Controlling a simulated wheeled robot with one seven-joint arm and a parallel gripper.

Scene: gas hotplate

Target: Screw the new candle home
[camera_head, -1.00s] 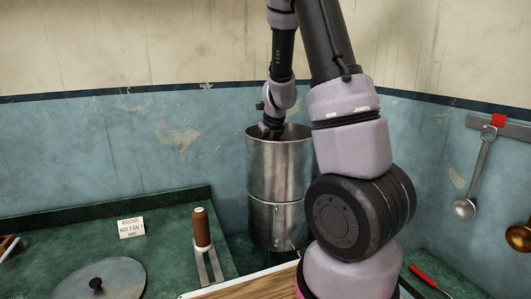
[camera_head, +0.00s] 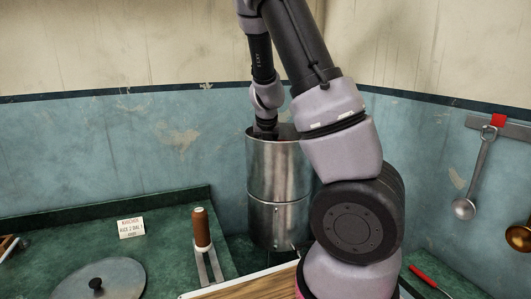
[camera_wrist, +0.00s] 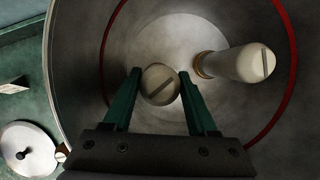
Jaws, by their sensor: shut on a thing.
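In the wrist view, two cream candles with slotted round ends stand inside a steel cylinder (camera_head: 280,172). My gripper (camera_wrist: 160,76) is shut on the nearer candle (camera_wrist: 158,86), with a green finger on each side of its slotted end. The other candle (camera_wrist: 240,64) is to the right, apart from my fingers, with a brownish collar at its lower end. The lower part of the held candle is hidden, so I cannot tell how it is seated. In the head view, my gripper is hidden inside the cylinder.
The cylinder's wall, with a red ring line (camera_wrist: 285,100), surrounds my gripper closely. On the green counter are a lid (camera_head: 100,280), a brown-handled tool (camera_head: 201,235) and a small card (camera_head: 131,228).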

